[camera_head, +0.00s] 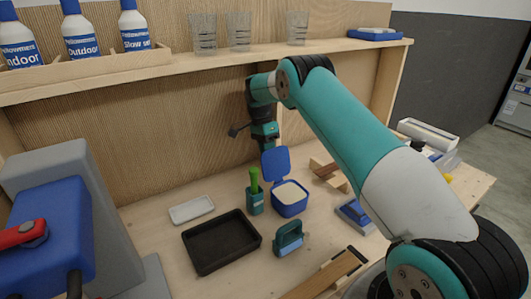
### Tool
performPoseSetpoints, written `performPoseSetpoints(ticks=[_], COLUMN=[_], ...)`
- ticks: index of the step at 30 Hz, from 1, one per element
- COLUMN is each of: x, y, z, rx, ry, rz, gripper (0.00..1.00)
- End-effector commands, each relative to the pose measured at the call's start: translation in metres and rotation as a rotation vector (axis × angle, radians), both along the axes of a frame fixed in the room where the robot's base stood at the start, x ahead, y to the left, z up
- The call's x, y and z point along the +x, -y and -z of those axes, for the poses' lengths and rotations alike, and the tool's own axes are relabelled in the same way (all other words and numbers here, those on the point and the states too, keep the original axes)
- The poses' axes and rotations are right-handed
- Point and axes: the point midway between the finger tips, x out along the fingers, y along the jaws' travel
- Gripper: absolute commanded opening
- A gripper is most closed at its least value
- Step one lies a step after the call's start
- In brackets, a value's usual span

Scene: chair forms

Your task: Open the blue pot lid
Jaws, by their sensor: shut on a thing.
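The blue pot (289,207) stands on the worktop, with white content showing at its open top. Its blue lid (276,163) stands raised, roughly upright, at the back of the pot. My gripper (268,147) points down at the top edge of the lid and is shut on it. The fingertips are small in this view and their exact hold on the lid is hard to see.
A green-handled tool in a teal holder (255,200) stands close left of the pot. A black tray (222,243), a white dish (191,209) and a teal handled block (288,240) lie nearby. A shelf (200,62) with glasses and bottles runs behind.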

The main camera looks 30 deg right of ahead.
Motion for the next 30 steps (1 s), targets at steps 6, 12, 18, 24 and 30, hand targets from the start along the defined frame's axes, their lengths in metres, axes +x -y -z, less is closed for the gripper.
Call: performPoseSetpoints(ticks=[6, 12, 18, 24, 30], x=[0.0028, 0.0045, 0.0054, 0.0061, 0.0057], y=[0.0008, 0.0007, 0.0006, 0.0005, 0.0009], z=[0.007, 0.0075, 0.0071, 0.0066, 0.0055], rx=[0.002, 0.001, -0.001, -0.002, -0.001], ry=[-0.006, -0.004, 0.0, 0.003, 0.002], rz=[0.002, 0.001, 0.0, -0.001, 0.001], gripper=[0.0, 0.0, 0.0, 0.28, 0.38])
